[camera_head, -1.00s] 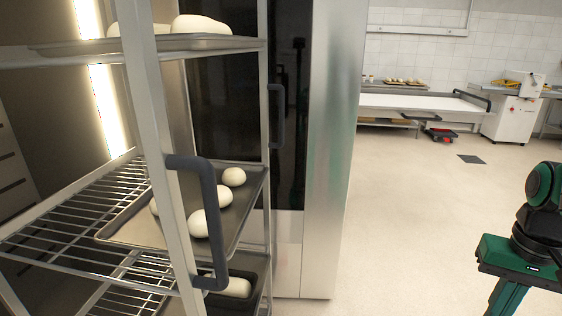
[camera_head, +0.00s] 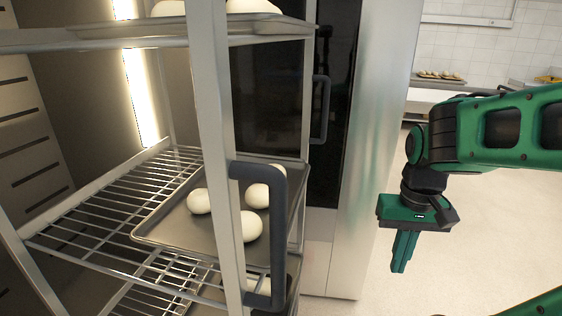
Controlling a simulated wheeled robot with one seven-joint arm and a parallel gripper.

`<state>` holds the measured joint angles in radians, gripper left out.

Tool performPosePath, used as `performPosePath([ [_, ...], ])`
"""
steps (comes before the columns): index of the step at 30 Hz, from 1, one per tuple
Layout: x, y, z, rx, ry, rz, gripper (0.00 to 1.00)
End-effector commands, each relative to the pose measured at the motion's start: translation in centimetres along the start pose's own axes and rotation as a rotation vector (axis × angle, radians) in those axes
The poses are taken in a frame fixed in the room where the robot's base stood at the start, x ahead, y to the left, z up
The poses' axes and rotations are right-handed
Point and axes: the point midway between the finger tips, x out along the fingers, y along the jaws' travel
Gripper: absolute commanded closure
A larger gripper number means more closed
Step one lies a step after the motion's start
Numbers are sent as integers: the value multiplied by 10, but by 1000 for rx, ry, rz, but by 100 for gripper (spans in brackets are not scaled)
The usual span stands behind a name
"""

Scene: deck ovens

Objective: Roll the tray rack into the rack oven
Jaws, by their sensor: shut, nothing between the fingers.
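The tray rack (camera_head: 212,110) stands at the left and centre, a metal frame with wire shelves. A dark grey handle (camera_head: 277,235) is fixed to its near upright. A tray (camera_head: 165,241) with several pale dough pieces (camera_head: 250,226) lies on its middle shelf. The rack oven's lit interior (camera_head: 88,70) shows behind the rack at the left. I cannot tell how far the rack stands inside it. My gripper (camera_head: 399,268) is green, shut and empty, pointing down to the right of the handle and apart from it.
A steel oven side panel (camera_head: 378,120) stands between the rack and my arm. A dark glass door with a handle (camera_head: 320,110) is behind the rack. Pale floor (camera_head: 480,230) is clear at the right. A counter with a tray of baked goods (camera_head: 438,76) is at the back.

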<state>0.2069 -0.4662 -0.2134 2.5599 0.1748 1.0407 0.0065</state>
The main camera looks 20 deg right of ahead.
Motion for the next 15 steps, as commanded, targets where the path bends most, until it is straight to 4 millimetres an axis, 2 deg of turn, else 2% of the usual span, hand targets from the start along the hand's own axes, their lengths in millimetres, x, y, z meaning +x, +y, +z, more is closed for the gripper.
performPosePath([
  [12, 0, 0, 0, 1, 1, 0, 100],
  [14, -5, 4, 6, 0, 14, -8, 100],
  [15, -8, 4, 2, 2, 25, -13, 100],
])
